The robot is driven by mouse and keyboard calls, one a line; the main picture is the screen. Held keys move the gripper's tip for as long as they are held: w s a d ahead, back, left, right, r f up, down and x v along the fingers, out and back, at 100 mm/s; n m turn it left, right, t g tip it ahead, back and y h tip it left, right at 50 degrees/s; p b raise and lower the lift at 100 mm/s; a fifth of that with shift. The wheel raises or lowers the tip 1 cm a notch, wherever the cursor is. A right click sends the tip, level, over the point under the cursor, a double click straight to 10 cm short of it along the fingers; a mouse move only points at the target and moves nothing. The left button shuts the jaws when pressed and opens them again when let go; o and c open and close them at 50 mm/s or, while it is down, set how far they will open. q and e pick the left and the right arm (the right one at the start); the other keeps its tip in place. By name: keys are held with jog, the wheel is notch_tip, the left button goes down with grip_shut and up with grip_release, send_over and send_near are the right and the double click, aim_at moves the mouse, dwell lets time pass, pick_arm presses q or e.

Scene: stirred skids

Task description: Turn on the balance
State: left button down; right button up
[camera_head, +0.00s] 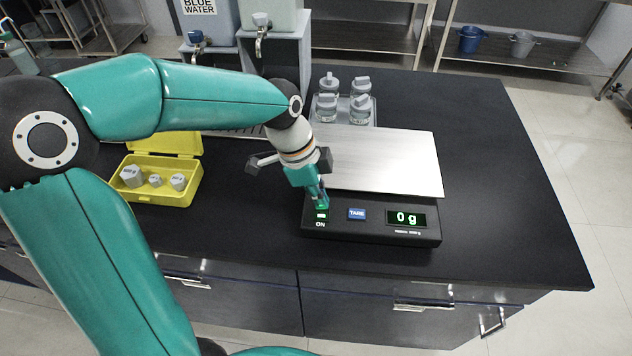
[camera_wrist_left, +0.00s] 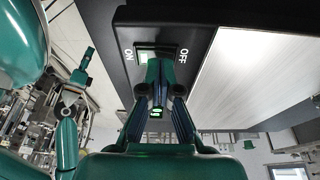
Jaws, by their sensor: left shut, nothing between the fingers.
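The balance (camera_head: 372,230) is a black box with a broad steel plate on top, standing on the dark bench. Its display (camera_head: 406,218) is lit and reads 0 g in green. The rocker switch (camera_head: 321,215) is at the front left, marked ON on the near side. My left gripper (camera_head: 322,203) points down at the switch, shut and empty. In the left wrist view its fingertips cover part of the switch (camera_wrist_left: 144,57), between the ON and OFF marks; I cannot tell whether they touch. My right gripper (camera_wrist_left: 83,65) shows small in that view, its jaws unclear.
A blue TARE button (camera_head: 357,214) is right of the switch. A yellow box (camera_head: 183,194) with several weights sits to the left. Lidded jars (camera_head: 327,106) and dispensers stand behind. The bench is clear right of the balance.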

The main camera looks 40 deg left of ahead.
pick_arm(q)
notch_tip(320, 180, up, 4)
jog(key=p, duration=0.3)
jog(key=shift+s+d+r, duration=0.1)
jog(key=shift+d+r, duration=0.05)
jog(key=shift+r, duration=0.05)
jog(key=s+b+v, duration=0.1)
jog(key=s+v, duration=0.1)
jog(key=v, duration=0.7)
jog(key=shift+d+b, duration=0.3)
